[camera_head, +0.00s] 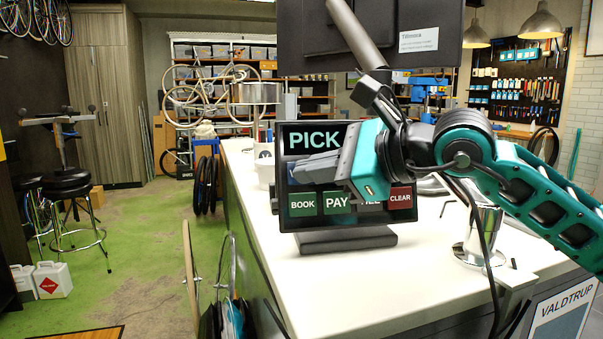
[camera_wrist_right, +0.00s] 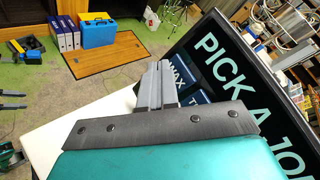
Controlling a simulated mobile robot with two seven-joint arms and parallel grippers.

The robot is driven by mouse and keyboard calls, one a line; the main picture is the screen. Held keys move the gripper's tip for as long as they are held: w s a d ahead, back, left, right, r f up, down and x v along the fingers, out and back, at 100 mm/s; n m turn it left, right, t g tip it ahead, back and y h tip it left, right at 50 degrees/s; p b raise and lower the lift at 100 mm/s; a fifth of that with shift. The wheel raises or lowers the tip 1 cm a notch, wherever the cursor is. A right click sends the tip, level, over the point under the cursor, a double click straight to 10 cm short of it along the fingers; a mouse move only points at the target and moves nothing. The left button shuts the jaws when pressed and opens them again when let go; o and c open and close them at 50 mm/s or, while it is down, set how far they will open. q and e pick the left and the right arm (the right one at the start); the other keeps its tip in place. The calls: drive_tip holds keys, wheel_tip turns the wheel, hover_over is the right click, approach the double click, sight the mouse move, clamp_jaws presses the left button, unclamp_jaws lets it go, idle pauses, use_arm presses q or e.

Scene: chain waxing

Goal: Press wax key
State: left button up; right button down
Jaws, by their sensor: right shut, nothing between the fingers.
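A black touch screen (camera_head: 293,159) stands on the white counter, headed "PICK" with the rest of the line hidden behind my right arm. In the right wrist view the blue wax key (camera_wrist_right: 181,72) shows on the screen (camera_wrist_right: 225,70), partly covered by my fingers. My right gripper (camera_head: 297,173) is shut and empty, in front of the screen's left half. In the right wrist view its fingertips (camera_wrist_right: 160,66) are beside the wax key; I cannot tell whether they touch it. My left gripper is out of view.
A bottom row holds the keys BOOK (camera_head: 302,204), PAY (camera_head: 337,202), one partly hidden, and CLEAR (camera_head: 400,198). Another blue key (camera_wrist_right: 195,97) lies below the wax key. A chrome cylinder (camera_head: 482,235) stands right on the counter (camera_head: 400,258). The counter's front is mostly clear.

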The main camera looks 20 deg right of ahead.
drive_tip(key=shift+w+f, duration=0.1)
drive_tip(key=shift+w, duration=0.05)
idle(0.5)
drive_tip(key=shift+w, duration=0.3)
idle(0.3)
drive_tip(key=shift+w+d+f+b, duration=0.1)
drive_tip(key=shift+w+f+b, duration=0.05)
drive_tip(key=shift+w+b, duration=0.2)
idle(0.3)
drive_tip(key=shift+s, duration=0.1)
idle(0.3)
drive_tip(key=shift+s+r+b, duration=0.2)
drive_tip(key=shift+s+b, duration=0.1)
drive_tip(key=shift+s, duration=0.4)
